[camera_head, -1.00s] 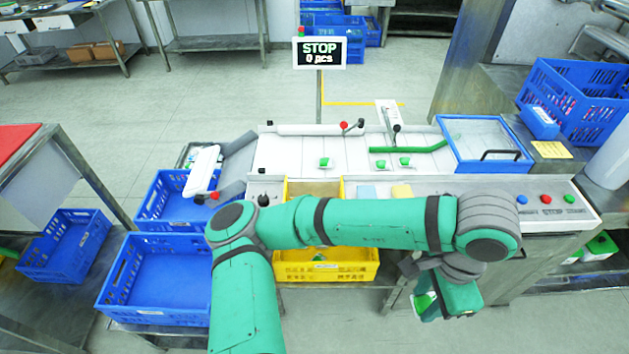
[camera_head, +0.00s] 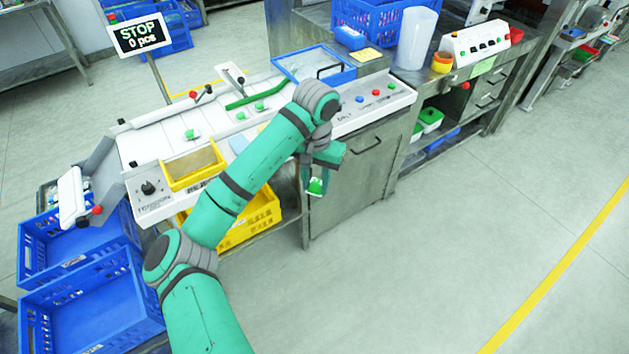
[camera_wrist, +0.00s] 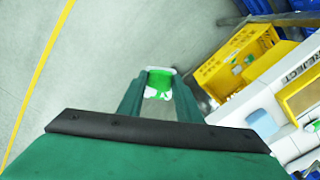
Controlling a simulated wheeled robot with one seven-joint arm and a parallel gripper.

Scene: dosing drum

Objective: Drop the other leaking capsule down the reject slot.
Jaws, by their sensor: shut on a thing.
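My gripper (camera_head: 316,180) is shut on a green and white capsule (camera_wrist: 158,82), which sits between the two fingertips in the wrist view. In the head view the capsule (camera_head: 315,187) hangs low in front of the machine's grey cabinet, right of the slot. The reject slot is a yellow-framed opening (camera_head: 178,184) on the machine's front edge. In the wrist view, its yellow frame (camera_wrist: 287,97) lies at the right beside a "REJECT" label (camera_wrist: 298,73). The gripper is apart from it. A yellow crate (camera_head: 262,218) stands below, partly hidden by my arm; something green lies in it.
Several green capsules (camera_head: 191,134) lie on the white belt. A "STOP 0 pcs" display (camera_head: 140,34) stands behind. Blue crates (camera_head: 85,305) are at the left. The floor at right is clear.

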